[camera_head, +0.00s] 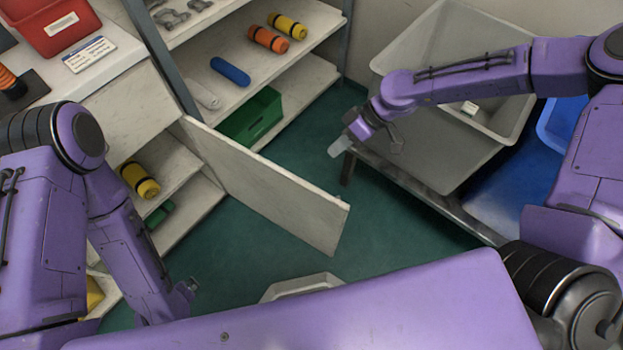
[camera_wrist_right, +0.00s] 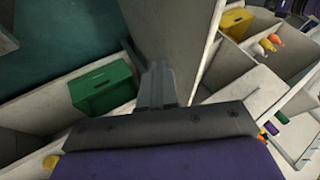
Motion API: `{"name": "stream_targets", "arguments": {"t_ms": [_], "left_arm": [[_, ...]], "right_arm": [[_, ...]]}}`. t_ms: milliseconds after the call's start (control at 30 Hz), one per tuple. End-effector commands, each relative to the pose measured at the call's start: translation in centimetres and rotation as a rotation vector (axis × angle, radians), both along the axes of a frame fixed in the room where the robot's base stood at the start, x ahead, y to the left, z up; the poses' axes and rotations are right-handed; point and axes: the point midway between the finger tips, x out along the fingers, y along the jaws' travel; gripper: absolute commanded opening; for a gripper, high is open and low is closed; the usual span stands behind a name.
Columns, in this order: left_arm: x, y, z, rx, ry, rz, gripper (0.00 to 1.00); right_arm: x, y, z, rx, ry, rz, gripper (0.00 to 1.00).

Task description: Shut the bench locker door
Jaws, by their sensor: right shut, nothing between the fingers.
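The bench locker door (camera_head: 265,185) is a pale flat panel. It stands swung wide open from the white bench locker (camera_head: 130,105), its free end out over the green floor. In the right wrist view a pale panel that looks like this door (camera_wrist_right: 170,35) rises behind the fingers. My right gripper (camera_head: 340,147) is shut and empty, beyond the door's free end in the head view and apart from it there. Its closed fingers also show in the right wrist view (camera_wrist_right: 157,85). My left gripper (camera_head: 183,296) hangs low left of the door; its jaws are unclear.
Inside the locker lies a yellow cylinder (camera_head: 139,180). A shelf rack behind the door holds a green crate (camera_head: 252,118) and orange and yellow cylinders. A large grey bin (camera_head: 420,150) on a stand is beside my right arm. Floor between door and stand is clear.

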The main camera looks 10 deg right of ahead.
Motion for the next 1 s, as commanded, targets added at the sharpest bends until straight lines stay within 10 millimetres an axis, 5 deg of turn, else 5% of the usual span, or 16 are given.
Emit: {"name": "stream_targets", "arguments": {"t_ms": [233,667,1000], "left_arm": [[0.0,0.0,-0.4,0.0,0.0,0.0,1.0],[0.0,0.0,-1.6,0.0,0.0,0.0,1.0],[0.0,0.0,-0.8,0.0,0.0,0.0,1.0]], "right_arm": [[0.0,-0.8,0.2,-0.013,-0.035,0.15,0.0],[-0.9,4.7,-7.1,-0.012,-0.031,0.148,0.0],[-3.5,7.3,-6.9,-0.013,-0.034,0.144,0.0]]}}
